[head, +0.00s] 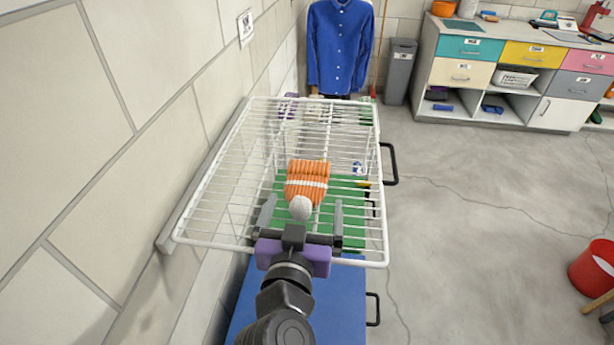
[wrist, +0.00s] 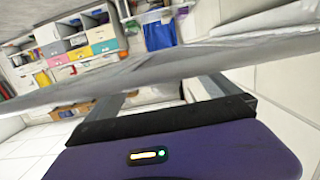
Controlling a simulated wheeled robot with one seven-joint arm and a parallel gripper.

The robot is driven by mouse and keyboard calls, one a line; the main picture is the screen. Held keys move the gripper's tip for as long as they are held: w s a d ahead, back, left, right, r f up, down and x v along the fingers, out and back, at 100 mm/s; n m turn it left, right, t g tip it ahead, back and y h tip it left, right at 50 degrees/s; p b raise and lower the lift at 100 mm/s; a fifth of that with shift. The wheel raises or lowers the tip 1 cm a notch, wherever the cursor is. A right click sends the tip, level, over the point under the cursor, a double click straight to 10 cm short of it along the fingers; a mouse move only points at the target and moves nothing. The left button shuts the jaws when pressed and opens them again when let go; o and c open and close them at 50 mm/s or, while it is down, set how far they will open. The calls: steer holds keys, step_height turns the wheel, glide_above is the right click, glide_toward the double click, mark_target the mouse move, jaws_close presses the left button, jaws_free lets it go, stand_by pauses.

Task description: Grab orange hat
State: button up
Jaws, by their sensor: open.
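The orange knitted hat (head: 307,174) has a white stripe and a whitish pom-pom that points toward me. It appears to lie on top of the white wire shelf (head: 212,242), right of the shelf's middle. My gripper (head: 304,204) is open at the shelf's near edge, with its two grey fingers spread apart. The pom-pom shows between the fingertips, while the striped body of the hat lies beyond them. I cannot tell the height gap between fingers and hat. In the wrist view my gripper (wrist: 155,95) shows its purple body; I cannot make out the hat there.
A tiled wall (head: 120,130) runs close along the shelf's left. Green and blue surfaces show below the wires. A blue shirt (head: 340,45) hangs behind, beside a grey bin (head: 399,70). A drawer cabinet (head: 520,70) stands back right. A red bucket (head: 593,268) stands on open floor.

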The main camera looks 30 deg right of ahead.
mark_target(304, 192)
steer(key=x, duration=0.1)
steer(key=p+x, duration=0.1)
steer(key=x, duration=0.1)
steer(key=shift+w+r, duration=0.15)
steer(key=shift+w, duration=0.3)
steer(key=shift+w+d+p, duration=0.35)
steer(key=shift+w, duration=0.2)
steer(key=shift+f, duration=0.25)
steer(key=shift+c, duration=0.2)
steer(key=c, duration=1.4)
